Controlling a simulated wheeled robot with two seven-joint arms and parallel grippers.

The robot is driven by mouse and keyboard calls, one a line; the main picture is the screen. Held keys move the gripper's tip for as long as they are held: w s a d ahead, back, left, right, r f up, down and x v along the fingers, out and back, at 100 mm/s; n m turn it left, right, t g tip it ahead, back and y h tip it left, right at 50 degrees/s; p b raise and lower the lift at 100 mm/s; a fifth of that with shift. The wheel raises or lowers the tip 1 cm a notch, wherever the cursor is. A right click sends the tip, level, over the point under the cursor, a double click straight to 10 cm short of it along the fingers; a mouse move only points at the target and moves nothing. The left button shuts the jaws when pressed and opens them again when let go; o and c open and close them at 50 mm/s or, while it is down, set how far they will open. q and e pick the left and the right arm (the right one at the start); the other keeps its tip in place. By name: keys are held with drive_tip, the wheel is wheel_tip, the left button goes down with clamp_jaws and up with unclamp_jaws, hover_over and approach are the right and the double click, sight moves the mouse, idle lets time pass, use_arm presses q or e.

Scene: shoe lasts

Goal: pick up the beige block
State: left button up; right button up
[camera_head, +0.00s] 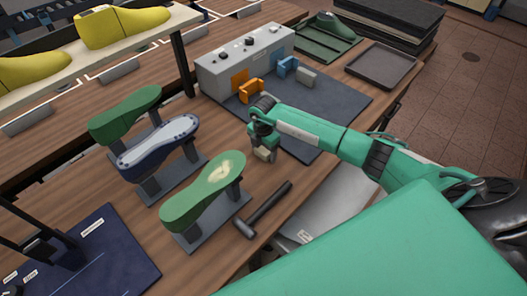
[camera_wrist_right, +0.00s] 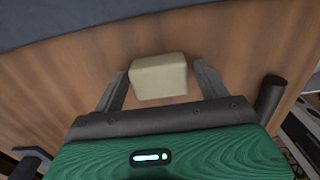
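The beige block (camera_wrist_right: 158,76) sits between the two fingers of my right gripper (camera_wrist_right: 161,70) in the right wrist view. A narrow gap shows on each side of it, so the gripper looks open around the block. In the head view my right gripper (camera_head: 264,147) points down over the wooden table, and the beige block (camera_head: 263,154) shows partly between its fingers. Whether the block rests on the table is hard to tell. My left gripper is not seen.
A grey control box (camera_head: 246,62) stands behind on a dark mat (camera_head: 318,103), with orange (camera_head: 251,90) and blue pieces near it. A tray (camera_head: 381,66) lies back right.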

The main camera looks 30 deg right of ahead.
sight(263, 149)
drive_tip(key=c, duration=0.8)
drive_tip(key=shift+r, duration=0.1)
drive_tip(key=shift+r+b, duration=2.7)
drive_tip(key=shift+r, duration=7.25)
drive_tip(key=o, duration=0.4)
drive_tip(key=c, duration=0.3)
